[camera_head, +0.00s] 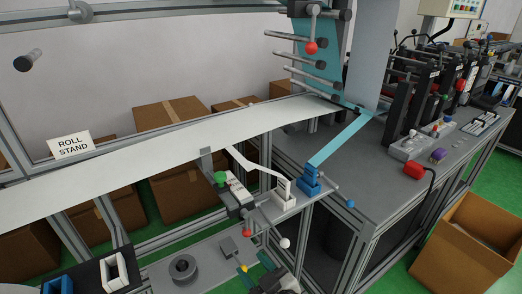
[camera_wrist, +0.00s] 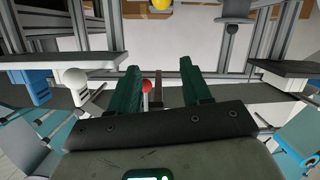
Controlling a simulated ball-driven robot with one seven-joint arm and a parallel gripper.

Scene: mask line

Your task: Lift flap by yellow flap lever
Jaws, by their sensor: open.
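The yellow flap lever knob (camera_head: 243,268) shows in the head view beside a small grey plate (camera_head: 229,246), perhaps the flap, on the lower grey table. In the wrist view a yellow knob (camera_wrist: 161,4) is cut off by the top edge. My gripper (camera_head: 257,271) is close to the right of the yellow knob in the head view. Its two dark green fingers (camera_wrist: 160,72) are apart in the wrist view, with no yellow part between them. A red ball knob (camera_wrist: 146,87) shows in the gap between the fingers.
A red knob (camera_head: 247,233), a white knob (camera_head: 285,243) and a green knob (camera_head: 220,178) stand near my gripper. A grey ring (camera_head: 183,268) lies on the lower table. A white web (camera_head: 150,146) runs above it. An open cardboard box (camera_head: 471,240) is at the right.

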